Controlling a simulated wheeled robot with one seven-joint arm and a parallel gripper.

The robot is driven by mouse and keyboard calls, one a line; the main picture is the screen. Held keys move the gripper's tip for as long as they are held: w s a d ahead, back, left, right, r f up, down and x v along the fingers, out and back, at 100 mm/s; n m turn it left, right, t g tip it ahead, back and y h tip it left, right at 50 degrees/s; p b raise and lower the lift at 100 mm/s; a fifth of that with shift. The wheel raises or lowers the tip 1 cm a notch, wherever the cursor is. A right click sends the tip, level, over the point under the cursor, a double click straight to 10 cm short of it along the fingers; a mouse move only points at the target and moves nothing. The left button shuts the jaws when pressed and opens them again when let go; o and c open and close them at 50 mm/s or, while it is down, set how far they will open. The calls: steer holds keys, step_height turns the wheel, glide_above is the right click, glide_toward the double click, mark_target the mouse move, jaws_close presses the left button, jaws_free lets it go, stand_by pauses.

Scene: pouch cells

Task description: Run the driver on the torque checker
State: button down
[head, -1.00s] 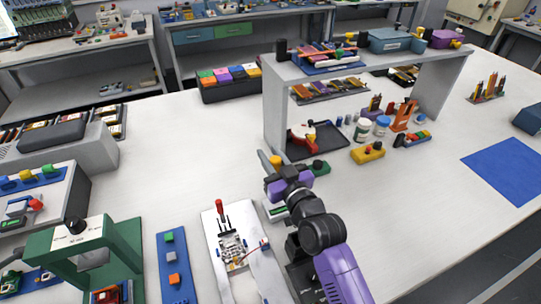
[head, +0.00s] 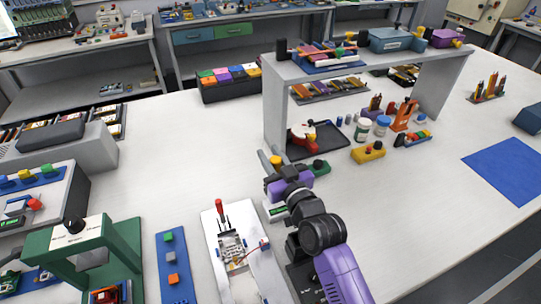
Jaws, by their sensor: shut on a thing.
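My gripper (head: 270,159) is over the middle of the bench, its fingers pointing away from me. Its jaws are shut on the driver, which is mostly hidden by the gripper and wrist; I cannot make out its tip. A small pale unit with a green display (head: 277,210) sits on the bench just left of my wrist, partly covered by it; it may be the torque checker, but I cannot tell. A dark green block with a dark knob (head: 320,167) stands just right of my gripper. Whether the driver touches anything is hidden.
A grey shelf (head: 274,112) stands beyond my gripper, with a black tray, jars and a yellow box (head: 368,152) under or before it. A white fixture with a red handle (head: 220,208) and a green press frame (head: 124,240) are at left.

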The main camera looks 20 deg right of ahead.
steer(key=shift+f+b, duration=0.5)
steer(key=shift+b, duration=0.05)
stand_by(0.9)
step_height(320, 180, up, 8)
steer(key=p, duration=0.5)
steer(key=shift+f+p, duration=0.2)
steer(key=shift+p, duration=0.15)
stand_by(0.3)
stand_by(0.4)
